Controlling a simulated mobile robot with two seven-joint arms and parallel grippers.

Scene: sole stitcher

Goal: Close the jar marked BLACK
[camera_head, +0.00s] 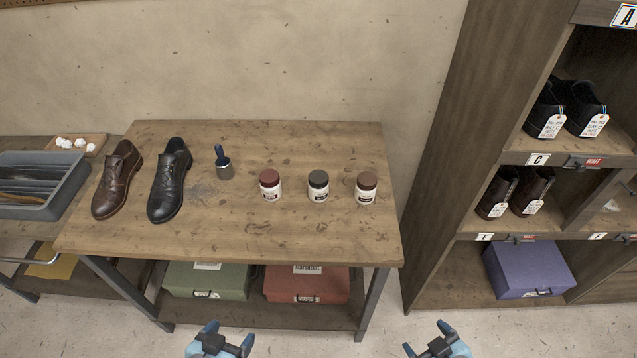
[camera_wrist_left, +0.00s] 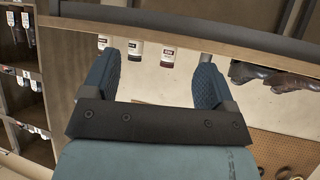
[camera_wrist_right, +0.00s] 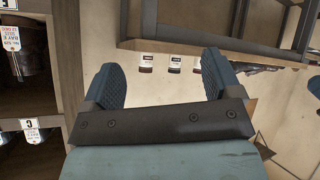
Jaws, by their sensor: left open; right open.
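Three small white-labelled jars stand in a row on the wooden table (camera_head: 300,220): one with a red-brown top (camera_head: 270,185), one with a dark grey-black top (camera_head: 318,186), and one with a brown top (camera_head: 366,188). Their label words are too small to read, and I cannot tell whether each top is a seated lid. The dark-topped middle jar also shows in the left wrist view (camera_wrist_left: 135,48) and the right wrist view (camera_wrist_right: 174,64). My left gripper (camera_head: 228,338) and right gripper (camera_head: 425,337) are open and empty, in front of the table, apart from the jars.
A brown shoe (camera_head: 117,180), a black shoe (camera_head: 169,182) and a blue-handled tool (camera_head: 223,163) stand on the table's left half. A green box (camera_head: 207,281) and a red box (camera_head: 306,284) sit below. A shelf unit (camera_head: 430,170) rises at right. The table's front right is clear.

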